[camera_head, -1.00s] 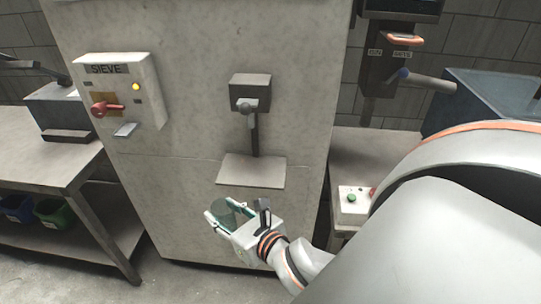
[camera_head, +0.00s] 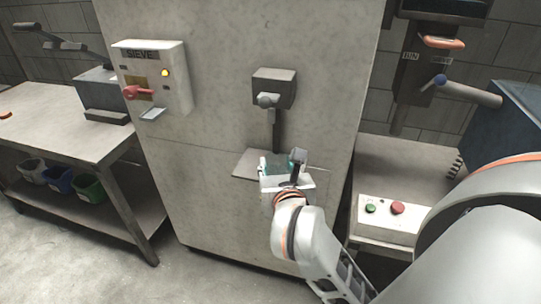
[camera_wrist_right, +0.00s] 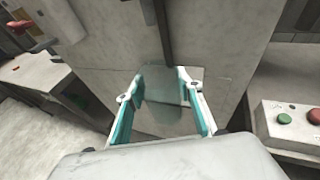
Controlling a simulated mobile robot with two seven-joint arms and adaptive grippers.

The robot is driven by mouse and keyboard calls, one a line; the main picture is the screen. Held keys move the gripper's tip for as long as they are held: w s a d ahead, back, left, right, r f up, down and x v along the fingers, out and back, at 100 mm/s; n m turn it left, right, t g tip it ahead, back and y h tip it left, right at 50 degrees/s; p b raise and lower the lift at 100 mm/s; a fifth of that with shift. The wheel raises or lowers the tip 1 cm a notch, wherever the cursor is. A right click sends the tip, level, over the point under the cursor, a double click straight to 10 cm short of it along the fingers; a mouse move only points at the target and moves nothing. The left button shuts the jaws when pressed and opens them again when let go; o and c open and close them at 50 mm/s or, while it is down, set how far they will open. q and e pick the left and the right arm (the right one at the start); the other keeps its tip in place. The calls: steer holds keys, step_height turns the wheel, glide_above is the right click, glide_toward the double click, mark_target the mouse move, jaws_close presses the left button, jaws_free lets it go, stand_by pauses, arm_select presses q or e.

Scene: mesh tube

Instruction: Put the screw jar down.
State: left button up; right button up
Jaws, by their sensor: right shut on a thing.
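My right gripper (camera_head: 280,165) is in front of the dark post on the tall grey machine, close to the small flat shelf plate (camera_head: 246,167). It is shut on the screw jar, a translucent, greenish-grey jar (camera_wrist_right: 164,100) between the teal finger pads in the right wrist view. In the head view the jar is mostly hidden by the gripper. The jar appears over or just in front of the plate; I cannot tell whether it touches it. My left gripper is not in view.
A SIEVE switch box (camera_head: 153,80) with a red handle is on the machine at left. A clamp-like fixture (camera_head: 273,90) sits above the plate. A button box (camera_head: 390,216) stands on a bench at right. A workbench (camera_head: 60,130) with bins below stands at left.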

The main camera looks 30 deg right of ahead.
steer(key=x, duration=0.8)
steer(key=r+p+x, duration=0.1)
steer(key=x, duration=0.4)
steer(key=shift+w+d+f, duration=0.1)
steer(key=shift+w+d, duration=0.05)
steer(key=shift+w, duration=0.05)
steer(key=shift+f, duration=0.2)
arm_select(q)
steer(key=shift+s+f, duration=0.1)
arm_select(e)
steer(key=shift+f, duration=0.15)
steer(key=o, duration=1.2)
